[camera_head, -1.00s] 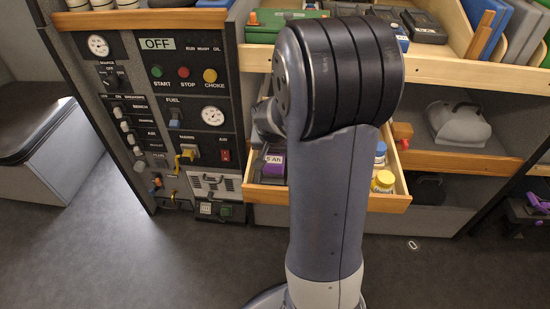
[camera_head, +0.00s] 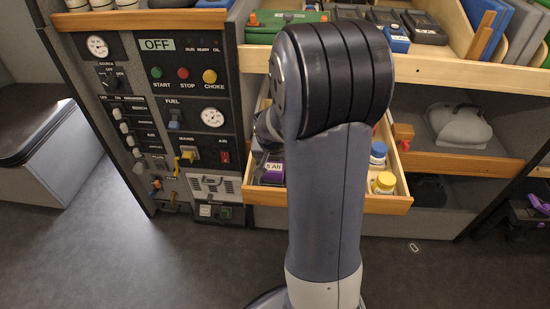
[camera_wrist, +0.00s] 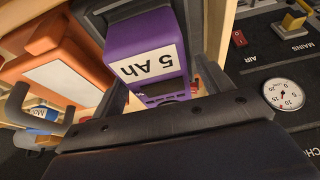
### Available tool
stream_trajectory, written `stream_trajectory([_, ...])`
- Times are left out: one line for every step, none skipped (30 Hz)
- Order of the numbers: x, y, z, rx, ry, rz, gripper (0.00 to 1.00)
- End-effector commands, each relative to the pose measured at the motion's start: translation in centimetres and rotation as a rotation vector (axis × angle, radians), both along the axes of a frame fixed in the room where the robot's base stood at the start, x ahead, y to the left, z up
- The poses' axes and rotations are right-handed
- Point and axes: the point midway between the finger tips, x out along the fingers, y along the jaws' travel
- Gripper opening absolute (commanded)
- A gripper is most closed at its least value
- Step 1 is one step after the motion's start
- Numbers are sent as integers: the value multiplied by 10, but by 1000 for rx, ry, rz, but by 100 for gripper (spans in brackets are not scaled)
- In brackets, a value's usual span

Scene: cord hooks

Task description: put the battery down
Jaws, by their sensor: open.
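The battery (camera_wrist: 150,45) is a purple and dark block with a white "5 Ah" label. In the wrist view it lies between the dark fingers of my gripper (camera_wrist: 162,85), which are open and stand close along its sides. I cannot tell whether either finger touches it. In the head view the battery (camera_head: 271,171) shows at the left side of the pulled-out wooden drawer (camera_head: 268,198). My arm hides the gripper and part of the drawer there. Whether the battery rests on the drawer floor is not clear.
A yellow-capped bottle (camera_head: 383,184) and a blue-capped bottle (camera_head: 378,154) stand at the drawer's right. A control panel (camera_head: 190,120) with knobs and gauges is close on the left. An orange object (camera_wrist: 60,75) lies beside the battery in the wrist view.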

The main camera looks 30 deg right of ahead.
Motion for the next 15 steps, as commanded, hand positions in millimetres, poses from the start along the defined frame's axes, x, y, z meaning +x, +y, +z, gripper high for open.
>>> stream_trajectory([0,0,1,0,0,0,74])
stream_trajectory([0,0,1,0,0,0,74])
stream_trajectory([0,0,3,0,0,0,74])
stream_trajectory([0,0,5,0,0,0,74])
stream_trajectory([0,0,7,-1,-1,0,74])
stream_trajectory([-2,2,12,-1,-3,0,74])
stream_trajectory([-3,2,16,-1,-3,0,74])
stream_trajectory([-5,4,21,-1,-3,0,74])
stream_trajectory([-7,5,28,-1,-4,0,74])
stream_trajectory([-9,7,34,-2,-4,1,74])
stream_trajectory([-11,8,40,-2,-5,2,74])
stream_trajectory([-14,10,48,-1,-4,2,74])
stream_trajectory([-16,11,54,-2,-5,2,74])
stream_trajectory([-18,13,60,-1,-4,2,74])
stream_trajectory([-20,14,67,-1,-4,2,74])
